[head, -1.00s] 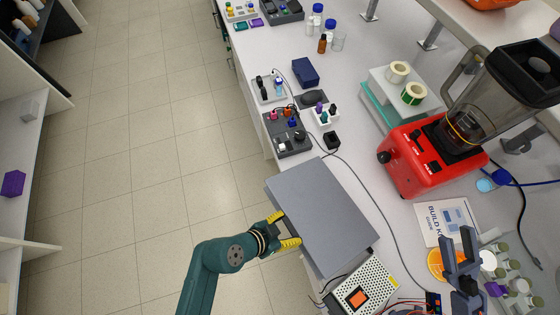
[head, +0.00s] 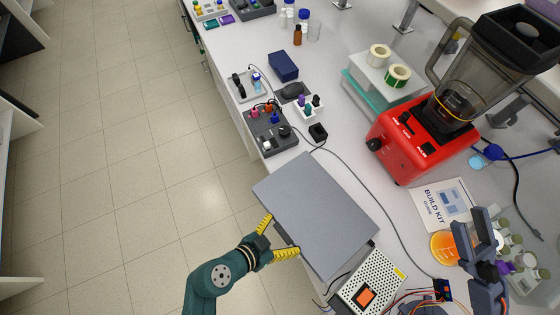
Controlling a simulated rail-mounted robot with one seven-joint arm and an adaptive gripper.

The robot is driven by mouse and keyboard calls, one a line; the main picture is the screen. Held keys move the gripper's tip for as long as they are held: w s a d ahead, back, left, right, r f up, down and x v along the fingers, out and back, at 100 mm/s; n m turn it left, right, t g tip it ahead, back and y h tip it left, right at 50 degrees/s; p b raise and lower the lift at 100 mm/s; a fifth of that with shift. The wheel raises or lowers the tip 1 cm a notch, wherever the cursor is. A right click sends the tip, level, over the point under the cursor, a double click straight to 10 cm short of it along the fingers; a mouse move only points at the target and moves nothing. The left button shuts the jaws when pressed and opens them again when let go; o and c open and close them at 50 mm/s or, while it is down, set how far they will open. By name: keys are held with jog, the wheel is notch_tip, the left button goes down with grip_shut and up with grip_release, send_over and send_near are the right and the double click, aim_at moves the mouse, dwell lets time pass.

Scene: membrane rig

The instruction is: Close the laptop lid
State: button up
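The laptop (head: 318,212) is a flat grey slab at the left edge of the bench in the head view. Its lid lies over the base and hides the keyboard and screen. I cannot tell from above whether a small gap is left under the lid. My gripper (head: 281,234), with yellow fingers, is at the laptop's left edge, over the floor side. Its fingers are spread apart with nothing held between them. The fingertips are close to the laptop's edge; I cannot tell whether they touch it.
A perforated metal power supply (head: 370,284) with wires stands just below the laptop. A dark control box (head: 271,131) is above it. A red blender (head: 420,140), a build kit guide (head: 445,204) and an orange-filled dish (head: 443,247) are to the right. Open floor lies left.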

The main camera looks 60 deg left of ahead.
jog(key=shift+s, duration=0.15)
dwell(0.3)
jog(key=shift+s+r, duration=0.2)
jog(key=shift+s, duration=0.1)
jog(key=v, duration=1.1)
jog(key=shift+r, duration=0.15)
jog(key=shift+c, duration=0.4)
